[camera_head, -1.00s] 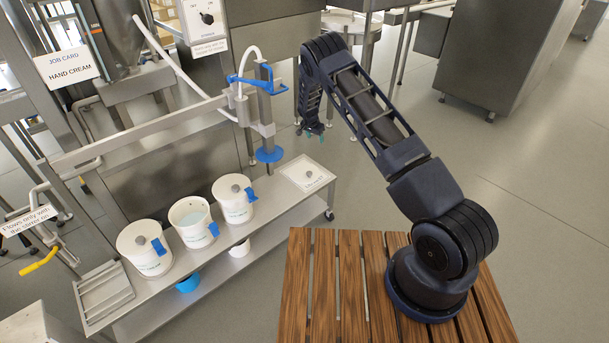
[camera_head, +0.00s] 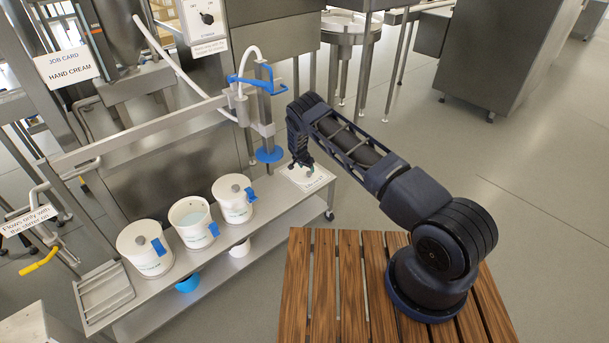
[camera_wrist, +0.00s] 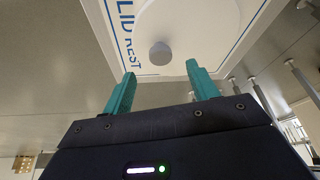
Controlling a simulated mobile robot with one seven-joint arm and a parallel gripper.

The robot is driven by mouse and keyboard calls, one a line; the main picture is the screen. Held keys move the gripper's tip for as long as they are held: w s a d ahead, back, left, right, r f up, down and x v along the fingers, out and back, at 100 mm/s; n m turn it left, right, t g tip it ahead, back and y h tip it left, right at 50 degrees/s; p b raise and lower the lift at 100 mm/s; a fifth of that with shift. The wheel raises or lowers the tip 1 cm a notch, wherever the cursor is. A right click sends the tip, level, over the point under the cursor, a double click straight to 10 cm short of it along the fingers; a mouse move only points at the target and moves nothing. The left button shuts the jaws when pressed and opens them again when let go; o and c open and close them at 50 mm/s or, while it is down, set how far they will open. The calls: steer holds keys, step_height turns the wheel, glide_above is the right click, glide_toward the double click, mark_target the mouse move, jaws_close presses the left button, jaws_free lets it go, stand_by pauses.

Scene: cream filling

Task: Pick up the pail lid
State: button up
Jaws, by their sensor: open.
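A white round pail lid with a grey knob (camera_wrist: 160,53) lies flat on the white lid rest (camera_wrist: 125,10), which is printed LID REST in blue. In the head view the lid rest (camera_head: 318,183) sits at the right end of the steel bench, partly hidden by my gripper (camera_head: 303,165). In the wrist view my gripper (camera_wrist: 161,70) is open, with its two teal fingers apart and empty. The knob shows just beyond the fingertips, between their lines. The middle pail (camera_head: 193,222) has no lid and shows pale contents.
Two lidded white pails, the left (camera_head: 145,249) and the right (camera_head: 234,199), flank the open one on the bench. A blue nozzle disc (camera_head: 269,155) hangs close left of my gripper. A blue bowl (camera_head: 188,283) sits on the lower shelf. Open floor lies right of the bench.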

mark_target(309, 172)
steer(key=shift+w+x, duration=0.1)
steer(key=shift+x, duration=1)
steer(key=shift+w+x, duration=0.15)
steer(key=shift+x, duration=1.8)
steer(key=shift+d+r, duration=0.1)
steer(key=shift+d, duration=0.05)
steer(key=c, duration=1.1)
